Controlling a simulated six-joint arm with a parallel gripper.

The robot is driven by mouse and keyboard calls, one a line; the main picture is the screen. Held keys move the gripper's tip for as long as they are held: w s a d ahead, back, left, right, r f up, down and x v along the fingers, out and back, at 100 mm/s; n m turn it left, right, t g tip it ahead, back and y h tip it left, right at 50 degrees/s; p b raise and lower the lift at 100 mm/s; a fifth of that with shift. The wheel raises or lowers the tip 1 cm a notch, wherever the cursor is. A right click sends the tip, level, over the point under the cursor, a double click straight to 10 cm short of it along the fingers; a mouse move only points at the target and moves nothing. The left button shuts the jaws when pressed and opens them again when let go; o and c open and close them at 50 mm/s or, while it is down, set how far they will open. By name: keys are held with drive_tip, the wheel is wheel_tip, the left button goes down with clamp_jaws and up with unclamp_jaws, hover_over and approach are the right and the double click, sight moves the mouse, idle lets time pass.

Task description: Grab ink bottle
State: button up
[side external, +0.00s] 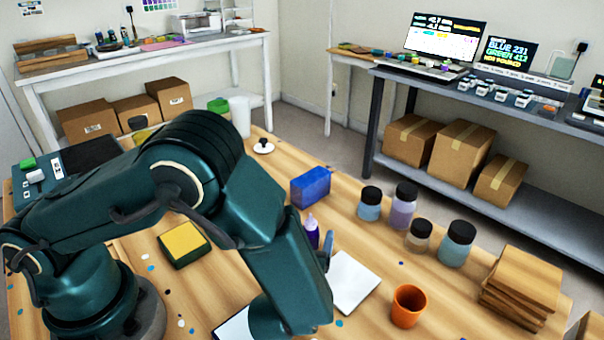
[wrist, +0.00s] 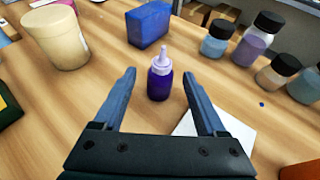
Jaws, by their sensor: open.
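The ink bottle (wrist: 160,82) is small, with dark purple ink and a pale lilac nozzle cap. It stands upright on the wooden table. In the wrist view it is centred ahead, between the lines of my two fingers. My gripper (wrist: 161,88) is open and empty, with a blue finger on each side and the bottle near the fingertips. In the side view the bottle (side external: 312,232) shows just behind my forearm, and my gripper is mostly hidden there by the arm.
A blue box (side external: 311,187) stands behind the bottle. Several black-lidded jars (side external: 369,205) stand to the right. A white sheet (side external: 353,282) lies close by, near an orange cup (side external: 408,306) and stacked wooden boards (side external: 520,283). A cream tub (wrist: 55,38) stands at left.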

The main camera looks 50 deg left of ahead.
sight(313, 226)
drive_tip(key=shift+x, duration=2.4)
clamp_jaws()
